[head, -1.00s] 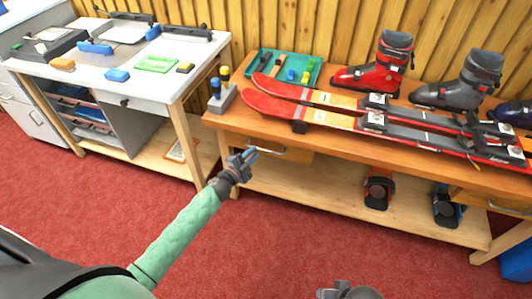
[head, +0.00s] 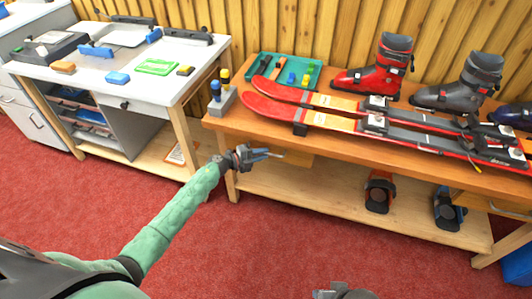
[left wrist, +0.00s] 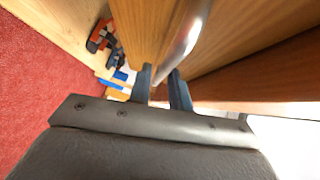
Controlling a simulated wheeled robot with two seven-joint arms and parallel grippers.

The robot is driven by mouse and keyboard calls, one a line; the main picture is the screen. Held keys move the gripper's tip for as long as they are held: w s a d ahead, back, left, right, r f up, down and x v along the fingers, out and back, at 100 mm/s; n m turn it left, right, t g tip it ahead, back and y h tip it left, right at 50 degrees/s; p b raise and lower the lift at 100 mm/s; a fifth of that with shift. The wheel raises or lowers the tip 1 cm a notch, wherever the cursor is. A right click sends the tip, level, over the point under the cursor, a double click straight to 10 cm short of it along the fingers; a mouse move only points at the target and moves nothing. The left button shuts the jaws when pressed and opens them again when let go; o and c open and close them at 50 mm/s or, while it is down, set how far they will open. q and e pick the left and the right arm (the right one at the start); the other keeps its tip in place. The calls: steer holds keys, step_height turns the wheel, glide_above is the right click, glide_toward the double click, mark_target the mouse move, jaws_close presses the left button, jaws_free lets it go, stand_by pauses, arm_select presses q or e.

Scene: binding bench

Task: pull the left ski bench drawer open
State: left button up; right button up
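The left ski bench drawer (head: 298,161) is a wooden box under the left part of the bench top and looks shut. My left gripper (head: 272,154) is at its front, covering most of the handle in the head view. In the left wrist view the silver bar handle (left wrist: 184,38) runs up to the gap between the two dark fingers (left wrist: 162,88). The fingers stand apart, with the handle's near end between their tips; firm contact cannot be seen. My right gripper (head: 343,291) shows only partly at the bottom edge, empty-looking.
The bench top (head: 222,122) bears skis (head: 330,120), a green tray (head: 313,85) and ski boots (head: 377,68). A lower shelf (head: 330,205) holds bindings. A white-topped workbench (head: 140,85) stands left. Red carpet (head: 290,250) in front is clear.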

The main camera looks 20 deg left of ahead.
arm_select(q)
steer(key=shift+x, duration=1)
arm_select(e)
steer(key=shift+s+d, duration=0.15)
steer(key=shift+s, duration=0.25)
arm_select(q)
jaws_close()
arm_select(e)
steer(key=shift+w+r, duration=0.1)
steer(key=shift+w, duration=0.25)
